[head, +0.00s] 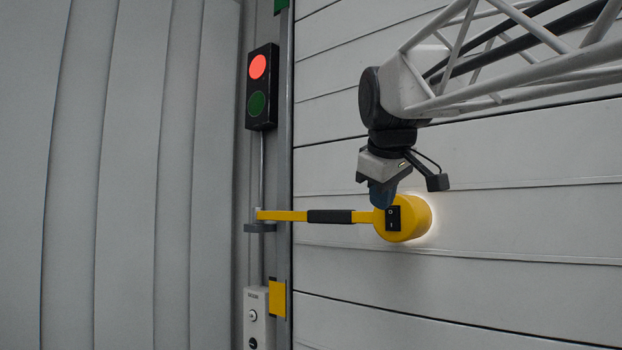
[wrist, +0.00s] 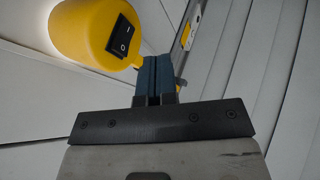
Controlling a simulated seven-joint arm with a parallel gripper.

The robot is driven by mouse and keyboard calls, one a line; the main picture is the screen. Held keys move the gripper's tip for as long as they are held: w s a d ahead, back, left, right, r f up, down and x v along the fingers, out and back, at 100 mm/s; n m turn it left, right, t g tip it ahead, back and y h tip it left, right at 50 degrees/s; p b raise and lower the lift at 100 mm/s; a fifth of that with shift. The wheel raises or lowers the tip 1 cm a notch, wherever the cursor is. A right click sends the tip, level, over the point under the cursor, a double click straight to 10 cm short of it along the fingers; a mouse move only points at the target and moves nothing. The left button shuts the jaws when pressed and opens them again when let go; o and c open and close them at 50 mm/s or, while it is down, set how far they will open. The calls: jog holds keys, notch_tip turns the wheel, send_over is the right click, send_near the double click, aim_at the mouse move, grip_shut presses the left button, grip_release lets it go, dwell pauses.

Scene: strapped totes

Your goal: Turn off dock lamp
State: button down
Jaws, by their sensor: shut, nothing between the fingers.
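The dock lamp (head: 418,217) is a yellow cylinder on a yellow arm with a black grip. It glows against the wall behind it, so it is lit. Its black rocker switch (head: 393,218), marked O and I, faces the head camera. The switch also shows in the wrist view (wrist: 122,36) on the yellow lamp body (wrist: 82,28). My gripper (head: 382,203) is just in front of the lamp, beside the switch, with its blue fingers shut and empty. In the wrist view the fingertips (wrist: 156,62) are close to the lamp's edge; I cannot tell whether they touch it.
A traffic light (head: 262,87) shows red on the post at left. Below it are the lamp arm's bracket (head: 259,227), a yellow plate (head: 277,298) and a grey button box (head: 257,318). A ribbed grey panel wall (head: 130,180) stands at left.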

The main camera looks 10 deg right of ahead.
aim_at(388, 218)
jog(key=shift+w+d+f, duration=0.3)
jog(key=shift+w+d, duration=0.2)
jog(key=shift+w, duration=0.25)
jog(key=shift+w+d+f, duration=0.25)
jog(key=shift+w+d, duration=0.25)
jog(key=shift+w, duration=0.3)
jog(key=shift+w+d+f, duration=0.3)
jog(key=shift+w+d, duration=0.2)
jog(key=shift+w, duration=0.25)
jog(key=shift+w+d, duration=0.2)
jog(key=shift+w, duration=0.05)
jog(key=shift+r, duration=0.25)
jog(key=shift+r, duration=0.5)
jog(key=shift+r, duration=0.1)
